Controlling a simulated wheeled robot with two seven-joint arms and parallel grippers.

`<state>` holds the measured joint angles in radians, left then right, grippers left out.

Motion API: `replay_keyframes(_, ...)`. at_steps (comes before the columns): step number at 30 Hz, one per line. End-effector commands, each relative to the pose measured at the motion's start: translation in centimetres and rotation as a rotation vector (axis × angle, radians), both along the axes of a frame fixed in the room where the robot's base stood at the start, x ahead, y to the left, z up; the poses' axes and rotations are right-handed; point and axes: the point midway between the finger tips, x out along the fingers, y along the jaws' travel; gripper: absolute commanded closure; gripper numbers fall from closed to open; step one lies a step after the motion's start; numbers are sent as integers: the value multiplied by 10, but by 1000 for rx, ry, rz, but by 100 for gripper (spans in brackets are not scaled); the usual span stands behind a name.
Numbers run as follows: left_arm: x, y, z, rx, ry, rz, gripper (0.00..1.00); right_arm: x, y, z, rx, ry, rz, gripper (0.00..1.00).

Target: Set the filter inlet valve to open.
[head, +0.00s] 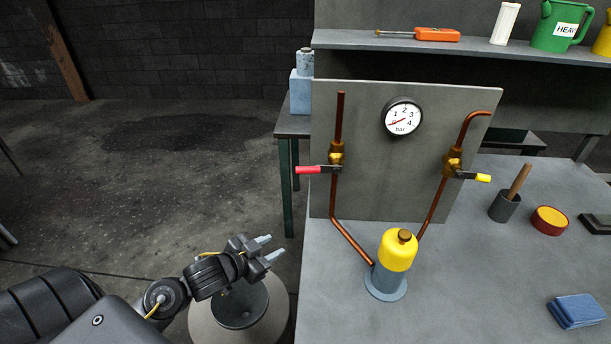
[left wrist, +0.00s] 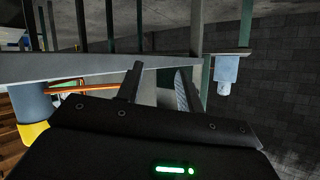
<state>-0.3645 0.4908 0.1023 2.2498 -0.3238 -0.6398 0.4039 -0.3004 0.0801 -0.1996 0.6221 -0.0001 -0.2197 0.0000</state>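A yellow-topped filter (head: 398,252) with a blue-grey base stands on the bench below an upright grey panel. Two copper pipes rise from it, each with a brass valve. The left valve has a red lever (head: 310,170) pointing left, across its pipe. The right valve has a yellow-tipped lever (head: 481,178) pointing right, across its pipe. No label shows which is the inlet. My left gripper (head: 268,250) is open and empty, left of the bench and below the red lever, touching nothing. The left wrist view shows its parted fingers (left wrist: 157,88) and part of the filter (left wrist: 34,132).
A pressure gauge (head: 403,118) on the panel has its needle near 0. A pot with a wooden handle (head: 505,206), a round red-yellow tin (head: 549,220) and a blue cloth (head: 577,310) lie on the right of the bench (head: 470,290). Open floor is at left.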

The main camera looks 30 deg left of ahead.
Motion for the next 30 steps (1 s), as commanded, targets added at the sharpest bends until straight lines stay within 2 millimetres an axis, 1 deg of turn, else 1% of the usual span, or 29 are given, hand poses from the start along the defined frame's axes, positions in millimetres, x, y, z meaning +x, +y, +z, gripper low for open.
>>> replay_keyframes(1, 15, 7, 23, -5, -76, -55, 63, 0, -1, 0, -1, 1, 0, 41)
replay_keyframes(2, 22, 9, 38, -16, -122, -97, 63, 0, -1, 1, -1, 1, 1, 41)
replay_keyframes(3, 30, 12, 60, -36, -181, -159, 63, 0, -2, 1, -2, 1, 1, 41)
replay_keyframes(5, 39, 14, 94, -68, -259, -269, 63, -1, -3, 1, -3, 1, 1, 41)
replay_keyframes(6, 41, 16, 116, -92, -298, -345, 63, -1, -3, 1, -4, 1, 1, 41)
replay_keyframes(9, 37, 17, 163, -152, -354, -526, 63, -1, -4, 1, -5, 2, 2, 41)
replay_keyframes(12, 27, 18, 198, -202, -364, -668, 63, -1, -4, 2, -5, 2, 2, 41)
replay_keyframes(15, 17, 19, 220, -237, -357, -761, 63, -1, -4, 2, -5, 2, 2, 41)
replay_keyframes(18, 11, 20, 231, -256, -348, -809, 63, -1, -3, 2, -4, 2, 2, 41)
replay_keyframes(22, 9, 20, 234, -265, -345, -827, 63, -1, -2, 2, -3, 3, 1, 41)
replay_keyframes(25, 10, 17, 235, -265, -347, -827, 63, -1, 1, 4, 1, 2, 0, 41)
replay_keyframes(28, 16, 8, 237, -266, -349, -826, 63, -1, 3, 8, 4, 2, -1, 41)
replay_keyframes(30, 22, -1, 238, -265, -349, -828, 63, -1, 5, 12, 5, 2, -2, 41)
